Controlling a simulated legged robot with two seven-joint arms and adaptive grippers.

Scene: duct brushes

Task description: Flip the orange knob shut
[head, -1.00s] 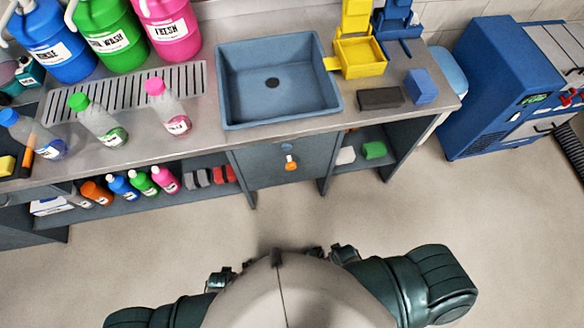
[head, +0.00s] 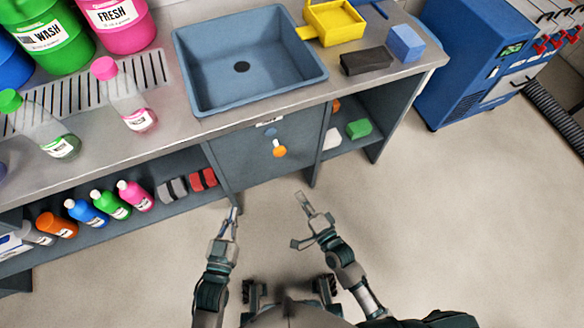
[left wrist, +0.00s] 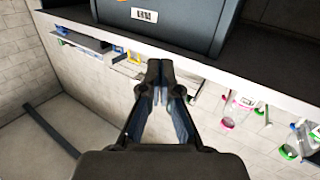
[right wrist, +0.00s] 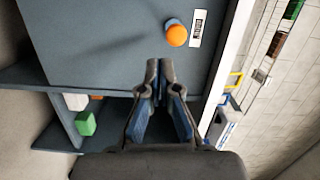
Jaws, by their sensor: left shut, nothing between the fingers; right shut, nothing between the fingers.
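The orange knob (head: 280,152) sits on the front of the grey-blue cabinet panel (head: 245,160) below the sink, with a small blue part just above it. The knob also shows in the right wrist view (right wrist: 177,36), beside a white label (right wrist: 198,28). My left gripper (head: 234,210) is shut and empty, low and to the left of the knob. My right gripper (head: 303,197) is shut and empty, below and right of the knob. In the right wrist view its tips lie apart from the knob. Neither gripper touches it.
The blue sink (head: 190,95) is set in the counter above the panel. Shelves beside the panel hold small bottles (head: 133,195), red and grey blocks (head: 203,179) and a green block (head: 358,129). The floor (head: 450,220) in front is clear.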

